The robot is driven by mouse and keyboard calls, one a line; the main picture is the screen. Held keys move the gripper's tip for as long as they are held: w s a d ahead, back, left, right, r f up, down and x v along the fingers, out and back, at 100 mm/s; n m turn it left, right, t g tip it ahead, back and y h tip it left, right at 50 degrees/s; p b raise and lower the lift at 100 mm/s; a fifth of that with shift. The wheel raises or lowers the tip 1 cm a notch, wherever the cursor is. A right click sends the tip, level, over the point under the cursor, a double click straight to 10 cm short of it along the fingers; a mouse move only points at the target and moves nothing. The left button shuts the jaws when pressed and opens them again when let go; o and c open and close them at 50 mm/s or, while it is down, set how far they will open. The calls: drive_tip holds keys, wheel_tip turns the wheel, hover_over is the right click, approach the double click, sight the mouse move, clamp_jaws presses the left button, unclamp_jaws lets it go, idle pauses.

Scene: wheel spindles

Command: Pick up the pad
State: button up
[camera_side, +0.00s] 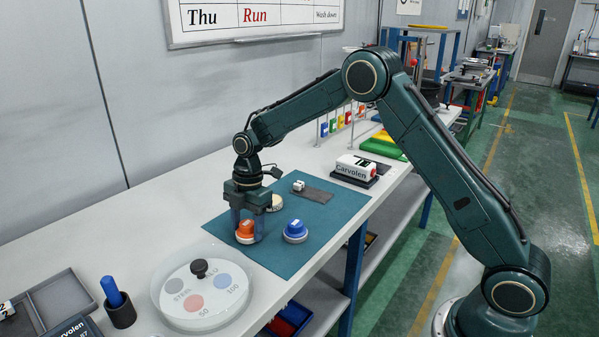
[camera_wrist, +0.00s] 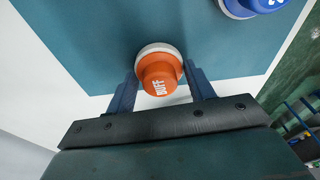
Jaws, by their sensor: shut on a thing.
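An orange-topped pad (camera_side: 246,229) with a pale base stands upright at the near left part of the teal mat (camera_side: 318,218). In the wrist view the same pad (camera_wrist: 160,78) carries the word BUFF. My gripper (camera_side: 247,238) points down over it, shut on it, with one blue finger on each side. The wrist view shows my gripper (camera_wrist: 161,78) with both fingers beside the pad. I cannot tell whether its base touches the mat. A blue-topped pad (camera_side: 295,230) stands apart to the right. A cream round pad (camera_side: 275,203) is partly hidden behind my gripper.
A blue-handled tool stands in a dark cup (camera_side: 121,314). A small white block (camera_side: 298,185) sits by a grey slab (camera_side: 318,196). A white Carvolen box (camera_side: 356,168) is behind.

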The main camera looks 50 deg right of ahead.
sight(248, 221)
wheel_tip(248, 221, up, 10)
drive_tip(key=shift+f, duration=0.1)
idle(0.4)
idle(0.4)
drive_tip(key=shift+o, duration=0.9)
drive_tip(key=shift+c, duration=0.5)
drive_tip(key=shift+d, duration=0.15)
drive_tip(key=shift+w+d+f+m, duration=0.1)
drive_tip(key=shift+w+d+m, duration=0.1)
drive_tip(key=shift+m, duration=0.1)
drive_tip(key=w+d+m, duration=0.2)
drive_tip(key=d+m, duration=0.2)
drive_tip(key=d, duration=0.2)
drive_tip(key=w+d+f+m+t, duration=0.1)
drive_tip(key=w+d+m, duration=0.1)
drive_tip(key=d+m, duration=0.2)
drive_tip(key=d, duration=0.3)
drive_tip(key=shift+w+m, duration=0.25)
drive_tip(key=shift+m, duration=0.05)
